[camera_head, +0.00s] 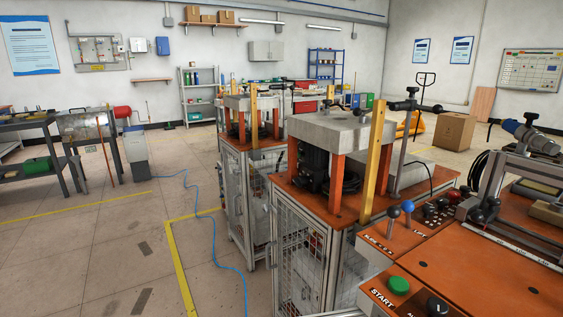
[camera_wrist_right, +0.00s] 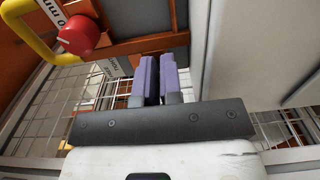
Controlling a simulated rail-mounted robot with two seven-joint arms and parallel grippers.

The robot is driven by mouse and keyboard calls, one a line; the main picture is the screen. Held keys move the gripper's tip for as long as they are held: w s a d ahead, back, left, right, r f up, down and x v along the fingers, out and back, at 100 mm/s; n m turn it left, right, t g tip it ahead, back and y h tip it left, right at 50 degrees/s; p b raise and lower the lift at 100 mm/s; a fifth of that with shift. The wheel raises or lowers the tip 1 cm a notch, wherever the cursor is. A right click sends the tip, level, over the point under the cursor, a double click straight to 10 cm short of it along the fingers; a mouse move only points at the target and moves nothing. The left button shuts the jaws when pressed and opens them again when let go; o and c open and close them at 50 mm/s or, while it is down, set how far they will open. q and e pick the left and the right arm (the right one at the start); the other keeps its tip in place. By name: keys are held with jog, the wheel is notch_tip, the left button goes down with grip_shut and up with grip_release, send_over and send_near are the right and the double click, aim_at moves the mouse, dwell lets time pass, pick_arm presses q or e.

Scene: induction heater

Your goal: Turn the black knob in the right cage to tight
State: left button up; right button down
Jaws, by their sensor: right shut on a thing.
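In the right wrist view my right gripper (camera_wrist_right: 161,72) has its purple fingers close together, shut on the black knob. The fingers cover the knob, so its turn position cannot be read. A white label (camera_wrist_right: 116,68) with partly hidden print sits just left of the fingers, on the panel. In the head view the nearer mesh cage (camera_head: 298,235) stands under an orange-topped press in the middle.
A red knob (camera_wrist_right: 78,35) and a yellow pipe (camera_wrist_right: 36,45) are close on the left in the wrist view. A pale panel (camera_wrist_right: 250,50) stands on the right. In the head view a second caged press (camera_head: 237,195) stands behind. The floor at left is mostly clear.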

pick_arm(q)
jog(key=shift+w, duration=0.25)
pick_arm(e)
jog(key=shift+s+d+f, duration=0.1)
jog(key=shift+d+f, duration=0.1)
jog(key=shift+d, duration=0.1)
pick_arm(q)
jog(key=shift+d, duration=0.2)
pick_arm(e)
jog(key=shift+a, duration=0.1)
jog(key=shift+s+a+r, duration=0.2)
jog(key=shift+a, duration=0.05)
pick_arm(q)
jog(key=shift+w+d+r+p, duration=0.1)
jog(key=shift+w+r+p, duration=0.05)
jog(key=shift+r+p, duration=0.4)
pick_arm(e)
jog(key=v, duration=0.4)
jog(key=shift+s+a, duration=0.1)
jog(key=shift+a, duration=0.25)
pick_arm(q)
jog(key=shift+d, duration=0.1)
pick_arm(e)
jog(key=shift+d, duration=0.1)
pick_arm(q)
jog(key=shift+r, duration=0.1)
